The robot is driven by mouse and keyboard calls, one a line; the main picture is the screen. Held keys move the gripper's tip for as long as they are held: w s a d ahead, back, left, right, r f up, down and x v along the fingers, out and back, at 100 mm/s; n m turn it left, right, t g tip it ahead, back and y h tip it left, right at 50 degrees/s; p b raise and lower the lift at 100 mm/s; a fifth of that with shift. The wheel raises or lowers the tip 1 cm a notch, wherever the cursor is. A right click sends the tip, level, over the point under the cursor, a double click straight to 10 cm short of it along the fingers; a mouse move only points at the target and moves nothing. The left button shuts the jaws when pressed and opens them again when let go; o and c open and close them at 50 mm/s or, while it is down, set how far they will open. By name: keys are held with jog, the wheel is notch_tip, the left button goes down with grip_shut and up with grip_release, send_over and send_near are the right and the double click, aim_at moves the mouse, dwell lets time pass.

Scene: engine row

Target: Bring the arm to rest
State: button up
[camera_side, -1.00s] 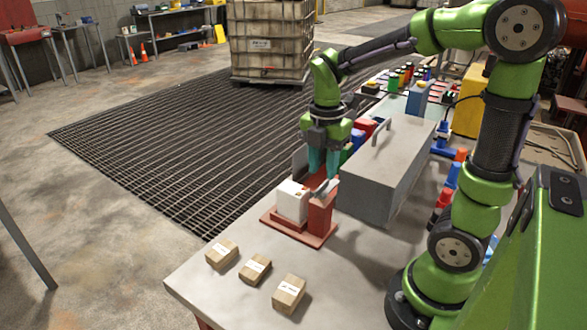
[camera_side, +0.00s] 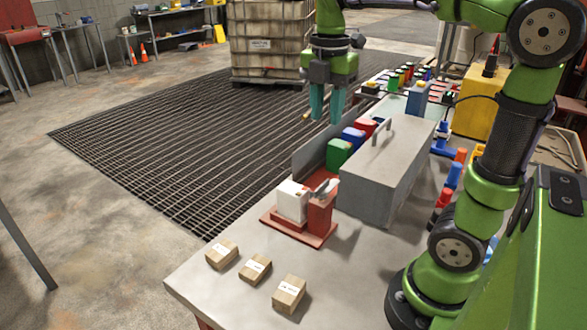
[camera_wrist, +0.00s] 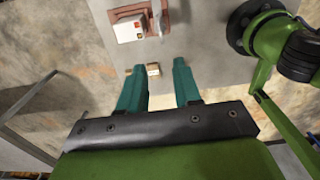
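My gripper (camera_side: 327,112) hangs in the air above the back of the table, pointing down, in the side view. Its teal fingers are apart, with nothing between them. In the wrist view my gripper (camera_wrist: 159,66) also shows open and empty. Below it stands a red base (camera_side: 283,227) carrying a white block (camera_side: 292,202) and a red upright part (camera_side: 320,213). The white block also shows at the top of the wrist view (camera_wrist: 129,31). A row of green (camera_side: 338,154), blue (camera_side: 352,139) and red (camera_side: 366,126) blocks stands behind.
A grey metal box with a handle (camera_side: 385,170) stands on the table (camera_side: 215,290), right of the row. Three small cartons (camera_side: 289,293) lie at the front. Bottles and coloured parts crowd the right and back.

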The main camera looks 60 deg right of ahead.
jog(key=s+a+f+m+t+y, duration=0.1)
jog(key=a+m, duration=0.4)
jog(key=m, duration=0.6)
jog(key=s+a+f+m+t+y, duration=0.1)
jog(key=s+a+f+m+t, duration=0.3)
jog(key=m, duration=0.7)
jog(key=shift+s+a+f+t, duration=0.3)
jog(key=shift+a+f+t, duration=0.35)
jog(key=shift+t, duration=0.45)
